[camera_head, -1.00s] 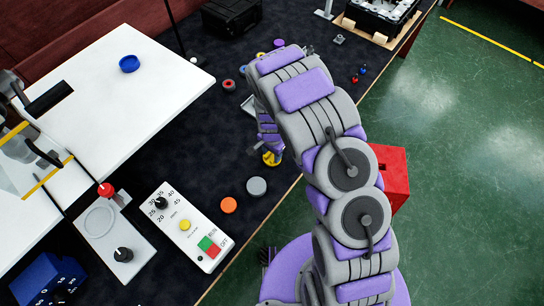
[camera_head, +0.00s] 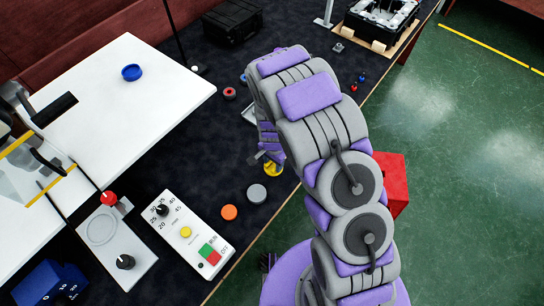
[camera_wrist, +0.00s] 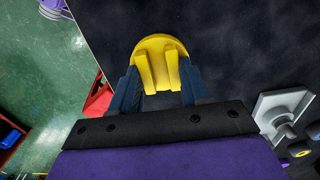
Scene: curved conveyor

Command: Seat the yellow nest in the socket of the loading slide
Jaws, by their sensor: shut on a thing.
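The yellow nest (camera_wrist: 160,50) is a round piece with two upright ribs, held between the dark fingers of my gripper (camera_wrist: 159,88) in the wrist view. In the head view the nest (camera_head: 272,170) shows only partly below my arm, over the dark bench top near its right edge. The loading slide appears to be the pale grey plate (camera_head: 131,243) at lower left, with a round ring-shaped socket (camera_head: 101,226), a red knob and a black knob. The socket looks empty. The nest is well to the right of it.
A control box (camera_head: 186,232) with a dial and buttons stands between slide and nest. Orange (camera_head: 229,212) and grey (camera_head: 257,193) discs lie beside it. A white board (camera_head: 110,110) with a blue dish (camera_head: 131,72) is at left. A red box (camera_head: 391,180) is off the bench's right side.

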